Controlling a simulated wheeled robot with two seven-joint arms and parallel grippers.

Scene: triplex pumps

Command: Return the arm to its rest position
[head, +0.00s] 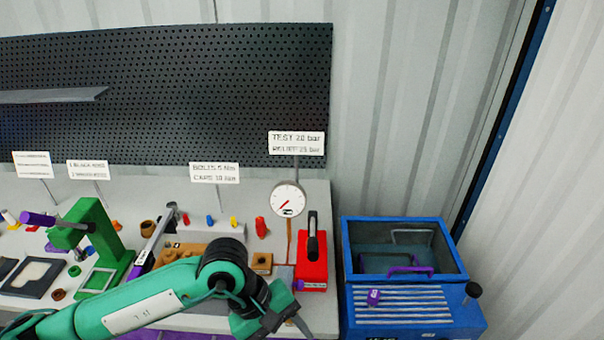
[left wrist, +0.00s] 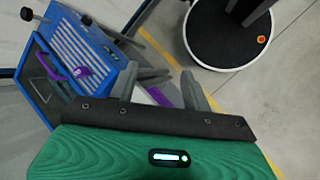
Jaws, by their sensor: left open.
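My left arm (head: 140,303), green with black joints, reaches in from the left across the front of the bench in the head view. Its gripper is at the bottom of that view, near the bench's front right corner, and partly cut off by the frame edge. In the left wrist view, the two grey fingers of my left gripper (left wrist: 158,88) stand apart with nothing between them. My right gripper is in neither view.
A blue bin (head: 405,222) with a slatted front shelf holding a purple piece (head: 374,297) stands right of the bench. A red block with a black lever (head: 312,268), a dial gauge (head: 288,199) and a green press (head: 96,240) stand on the bench (head: 322,195).

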